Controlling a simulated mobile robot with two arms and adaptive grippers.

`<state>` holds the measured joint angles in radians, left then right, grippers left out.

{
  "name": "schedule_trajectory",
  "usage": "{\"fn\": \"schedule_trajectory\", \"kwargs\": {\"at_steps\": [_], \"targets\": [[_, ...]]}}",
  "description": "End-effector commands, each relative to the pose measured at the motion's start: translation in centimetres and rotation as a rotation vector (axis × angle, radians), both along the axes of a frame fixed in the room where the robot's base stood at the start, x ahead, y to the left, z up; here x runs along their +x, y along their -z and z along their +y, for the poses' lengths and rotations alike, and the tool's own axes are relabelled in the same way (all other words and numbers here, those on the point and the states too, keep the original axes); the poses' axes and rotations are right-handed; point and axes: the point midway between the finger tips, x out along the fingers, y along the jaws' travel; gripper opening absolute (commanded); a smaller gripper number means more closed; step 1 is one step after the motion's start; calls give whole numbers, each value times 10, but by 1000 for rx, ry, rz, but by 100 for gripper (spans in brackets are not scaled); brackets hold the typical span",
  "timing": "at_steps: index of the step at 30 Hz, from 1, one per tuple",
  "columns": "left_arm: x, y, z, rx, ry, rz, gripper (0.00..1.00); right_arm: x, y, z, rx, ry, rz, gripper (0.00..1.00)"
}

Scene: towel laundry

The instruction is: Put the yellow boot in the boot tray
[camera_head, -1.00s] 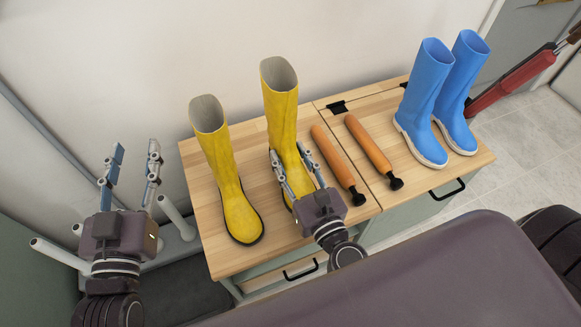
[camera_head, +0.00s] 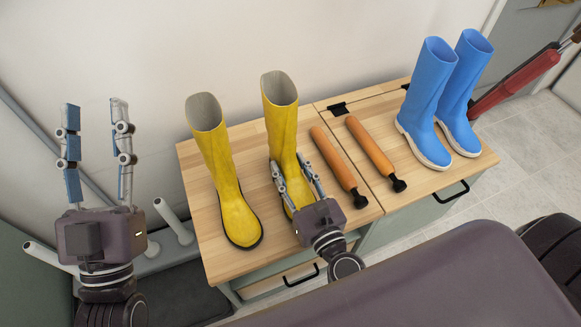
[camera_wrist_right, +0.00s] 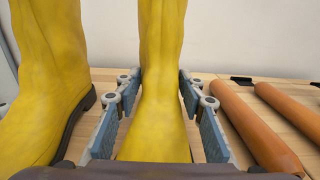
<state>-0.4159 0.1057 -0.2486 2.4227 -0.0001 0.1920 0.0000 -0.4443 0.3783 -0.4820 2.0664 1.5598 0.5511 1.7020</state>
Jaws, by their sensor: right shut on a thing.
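Two yellow boots stand upright on a wooden cabinet top, the left yellow boot (camera_head: 222,160) and the right yellow boot (camera_head: 281,120). My right gripper (camera_head: 289,165) is shut on the right yellow boot, with one finger on each side of its ankle. In the right wrist view that boot (camera_wrist_right: 160,110) stands between the blue finger pads, and the left boot (camera_wrist_right: 48,75) is beside them. My left gripper (camera_head: 94,108) is open and empty, raised left of the cabinet. A dark grey flat surface (camera_head: 185,300) lies low at the left; I cannot tell whether it is the boot tray.
Two orange boot shapers (camera_head: 338,165) with black ends lie right of the held boot. A pair of blue boots (camera_head: 425,100) stands at the cabinet's right end. Pale pegs (camera_head: 176,222) stick up left of the wooden top (camera_head: 215,262). The wall is close behind.

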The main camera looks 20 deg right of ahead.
Motion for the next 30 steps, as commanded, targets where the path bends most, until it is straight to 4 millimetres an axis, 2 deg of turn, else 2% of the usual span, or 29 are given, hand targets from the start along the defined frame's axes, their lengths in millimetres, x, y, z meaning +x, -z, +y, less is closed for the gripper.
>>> {"fn": "schedule_trajectory", "kwargs": {"at_steps": [9, 10, 14, 24, 27, 30], "targets": [[-5, -6, 1, -11, 1, -38, 40, 0, 1, 0, 0, 1, -2, 0], [-6, -7, 1, -12, 1, -41, 40, 0, 2, 0, 0, 0, 0, 40], [-6, -7, 1, -12, 1, -43, 40, 0, 2, 0, 0, 0, 0, 54], [-5, -7, 1, -11, 2, -34, 40, 0, 1, 0, 0, 0, 0, 54], [1, -1, -1, 1, 1, 5, 40, -1, -1, 0, 0, 0, 1, 54], [-3, -5, 0, -8, 3, -29, 40, -20, 3, 0, -1, -1, 6, 54]]}}
